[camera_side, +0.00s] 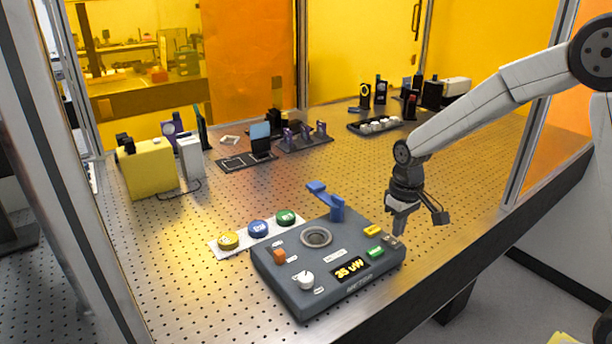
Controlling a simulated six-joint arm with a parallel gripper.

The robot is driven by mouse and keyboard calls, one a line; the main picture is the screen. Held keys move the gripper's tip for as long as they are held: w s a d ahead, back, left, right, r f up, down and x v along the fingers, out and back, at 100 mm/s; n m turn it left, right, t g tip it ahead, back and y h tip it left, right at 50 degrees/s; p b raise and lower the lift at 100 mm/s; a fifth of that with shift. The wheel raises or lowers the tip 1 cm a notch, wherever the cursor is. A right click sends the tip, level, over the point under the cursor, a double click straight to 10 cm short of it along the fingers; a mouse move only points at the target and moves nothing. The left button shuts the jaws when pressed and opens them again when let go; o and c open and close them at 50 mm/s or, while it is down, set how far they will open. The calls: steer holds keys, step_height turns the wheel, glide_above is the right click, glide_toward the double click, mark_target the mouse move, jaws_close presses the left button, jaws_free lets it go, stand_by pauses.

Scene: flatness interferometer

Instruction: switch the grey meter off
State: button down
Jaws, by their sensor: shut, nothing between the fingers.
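The grey meter (325,303) lies on the perforated table near its front edge. Its lit display (349,269) reads about "35 uW" in yellow. On its top are an orange button or switch (279,256), a white knob (303,280), a round dark port (316,237), a yellow key (373,230) and a green key (375,251). A small grey part (390,241) sits at its right corner. A blue lever-like piece (331,201) stands at its back edge.
A yellow box (148,169) and a white box (190,158) stand at back left. Optics mounts and a black tray (354,127) stand farther back.

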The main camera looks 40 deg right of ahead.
mark_target(396, 243)
steer(key=shift+f, duration=1.25)
stand_by(1.2)
steer(key=shift+r, duration=3.5)
steer(key=s+a+f+t, duration=0.1)
steer(key=s+a+f, duration=0.1)
steer(key=s, duration=0.4)
steer(key=s+a+f+t, duration=0.1)
steer(key=s+a+f, duration=0.1)
steer(key=s, duration=0.4)
steer(key=shift+s+a+f+t, duration=0.25)
steer(key=shift+s+f+t, duration=0.05)
steer(key=shift+f, duration=0.35)
